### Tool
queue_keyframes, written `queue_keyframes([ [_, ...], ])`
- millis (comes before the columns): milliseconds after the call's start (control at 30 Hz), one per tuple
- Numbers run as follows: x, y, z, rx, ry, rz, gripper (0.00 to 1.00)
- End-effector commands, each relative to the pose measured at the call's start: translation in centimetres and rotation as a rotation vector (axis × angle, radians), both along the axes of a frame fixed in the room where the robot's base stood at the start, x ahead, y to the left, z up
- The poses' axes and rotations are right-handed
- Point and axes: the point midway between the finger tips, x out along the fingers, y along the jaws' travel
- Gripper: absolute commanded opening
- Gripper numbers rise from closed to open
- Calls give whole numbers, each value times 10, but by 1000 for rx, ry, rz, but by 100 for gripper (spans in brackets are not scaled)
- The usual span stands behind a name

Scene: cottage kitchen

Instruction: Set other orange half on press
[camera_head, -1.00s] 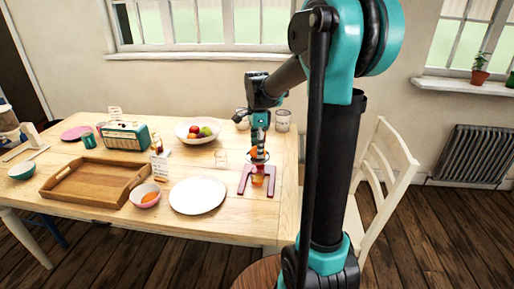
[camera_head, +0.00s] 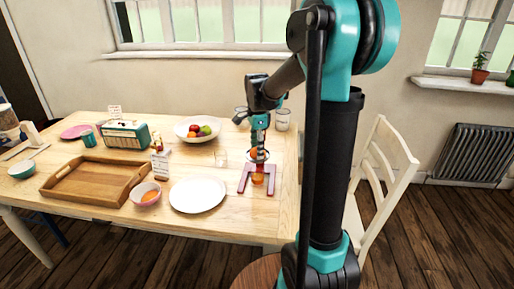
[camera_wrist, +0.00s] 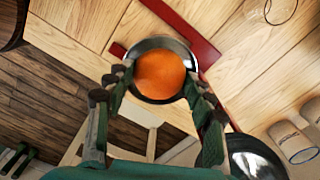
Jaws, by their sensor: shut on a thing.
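The press has a dark red frame (camera_head: 243,181) standing on the table's right part, with a round metal cup (camera_wrist: 139,88) at its top. My gripper (camera_wrist: 158,76) points down over the press, its fingers on both sides of an orange half (camera_wrist: 160,74). It is shut on this half, which sits within the outline of the metal cup in the wrist view. I cannot tell whether the half rests on the press. Orange also shows low between the frame's legs (camera_head: 257,178). A pink bowl (camera_head: 136,198) with something orange inside stands left of the plate.
A white plate (camera_head: 197,194) lies left of the press. A wooden tray (camera_head: 92,186), a teal radio (camera_head: 126,135) and a fruit bowl (camera_head: 184,136) stand farther left and back. Clear glasses (camera_head: 282,120) stand behind the press. A white chair (camera_head: 397,185) is at the right.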

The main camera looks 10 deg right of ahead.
Motion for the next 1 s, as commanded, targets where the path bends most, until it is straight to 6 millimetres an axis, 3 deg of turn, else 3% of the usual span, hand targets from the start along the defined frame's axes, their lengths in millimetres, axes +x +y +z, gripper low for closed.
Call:
queue_keyframes([
  [100,0,0,0,0,0,0,62],
  [433,0,0,1,0,0,0,62],
  [1000,0,0,41,0,0,0,62],
])
